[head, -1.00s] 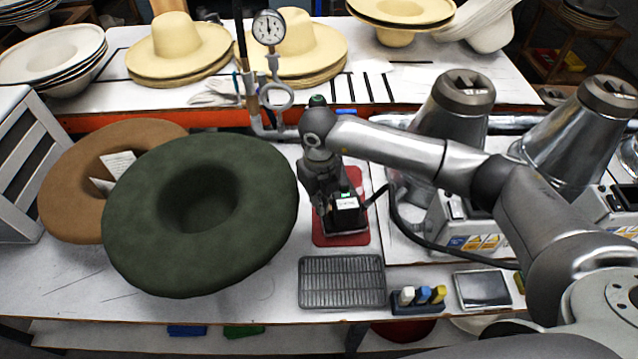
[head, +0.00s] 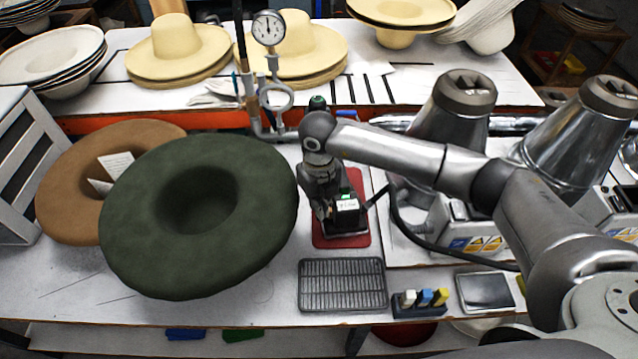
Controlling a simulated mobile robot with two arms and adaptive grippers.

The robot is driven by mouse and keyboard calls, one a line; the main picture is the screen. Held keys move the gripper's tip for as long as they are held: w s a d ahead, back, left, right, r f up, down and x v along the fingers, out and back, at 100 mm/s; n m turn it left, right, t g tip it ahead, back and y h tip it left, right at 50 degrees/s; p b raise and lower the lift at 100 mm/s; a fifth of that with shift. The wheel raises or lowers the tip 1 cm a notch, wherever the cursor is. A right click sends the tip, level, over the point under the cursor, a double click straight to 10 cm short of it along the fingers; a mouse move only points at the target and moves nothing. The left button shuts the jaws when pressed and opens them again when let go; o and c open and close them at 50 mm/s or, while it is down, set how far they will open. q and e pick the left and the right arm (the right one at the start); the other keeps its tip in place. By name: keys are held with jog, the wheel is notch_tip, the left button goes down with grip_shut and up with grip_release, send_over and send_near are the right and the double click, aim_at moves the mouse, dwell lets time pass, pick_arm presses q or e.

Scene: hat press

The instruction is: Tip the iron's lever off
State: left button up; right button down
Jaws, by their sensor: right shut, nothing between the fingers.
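The dark iron (head: 347,212) sits on a red mat (head: 356,239) at the middle of the bench in the head view. It has a small pale and green label on its top. My right gripper (head: 328,217) points down at the iron's left side, close against it. Its fingers are shut and empty, dark against the dark iron, so I cannot tell whether they touch it. The lever cannot be made out clearly from the iron's other dark parts. My left gripper is not in view.
A large green felt hat (head: 140,240) lies close left of the iron, overlapping a brown hat (head: 70,190). A wire rack (head: 342,285) and a block with coloured pegs (head: 420,311) lie in front. Metal cones (head: 462,105) and a black cable (head: 430,243) are right.

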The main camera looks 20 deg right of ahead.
notch_tip(320, 180, up, 7)
jog(key=p, duration=0.3)
jog(key=shift+f, duration=0.15)
jog(key=shift+f, duration=0.1)
dwell(0.5)
